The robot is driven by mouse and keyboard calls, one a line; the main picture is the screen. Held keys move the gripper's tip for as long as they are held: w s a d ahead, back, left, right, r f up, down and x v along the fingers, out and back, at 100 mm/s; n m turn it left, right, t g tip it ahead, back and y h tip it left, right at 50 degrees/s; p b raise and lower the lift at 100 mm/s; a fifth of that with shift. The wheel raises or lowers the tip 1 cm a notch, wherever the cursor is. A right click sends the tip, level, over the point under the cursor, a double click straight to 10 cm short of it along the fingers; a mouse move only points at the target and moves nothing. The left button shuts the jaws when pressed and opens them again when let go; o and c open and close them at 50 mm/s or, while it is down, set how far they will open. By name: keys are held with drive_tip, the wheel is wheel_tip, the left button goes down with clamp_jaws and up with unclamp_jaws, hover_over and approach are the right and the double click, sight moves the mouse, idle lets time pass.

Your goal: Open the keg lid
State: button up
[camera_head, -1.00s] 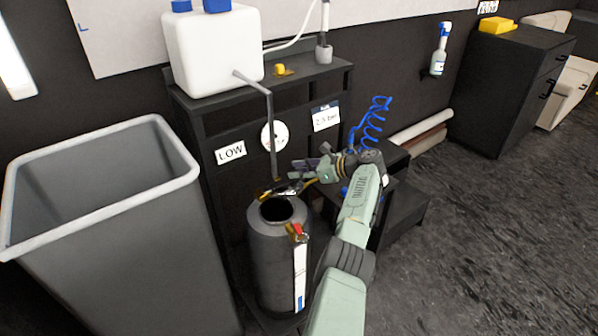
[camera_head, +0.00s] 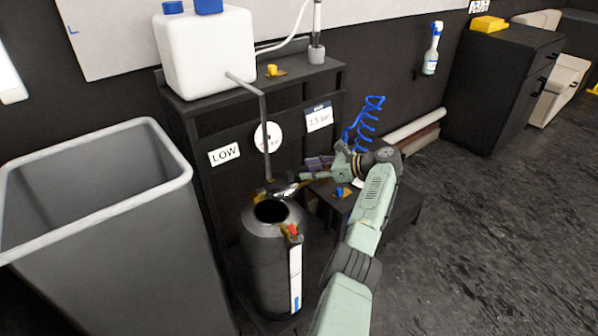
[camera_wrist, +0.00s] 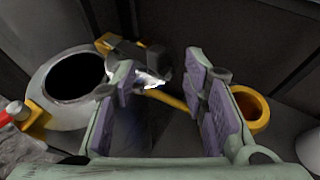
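The keg (camera_head: 270,255) is a dark grey cylinder standing upright, its round black mouth uncovered at the top. The mouth also shows at the left of the wrist view (camera_wrist: 76,76). A shiny metal and dark part, apparently the keg lid (camera_head: 285,189), sits raised at the mouth's far right edge; it also shows in the wrist view (camera_wrist: 130,56) beside the rim. A yellow bar (camera_wrist: 165,97) runs from it between my fingers. My gripper (camera_head: 309,170) is open, right of the lid. In the wrist view its purple pads (camera_wrist: 162,82) are wide apart, gripping nothing visible.
A large grey bin (camera_head: 95,210) stands close left of the keg. A black rack (camera_head: 225,120) behind carries a white canister (camera_head: 205,52) and a bent grey pipe (camera_head: 265,135) reaching down near the lid. A blue coiled hose (camera_head: 368,122) hangs right. Floor at right is free.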

drive_tip(key=v, duration=0.6)
drive_tip(key=shift+c, duration=0.5)
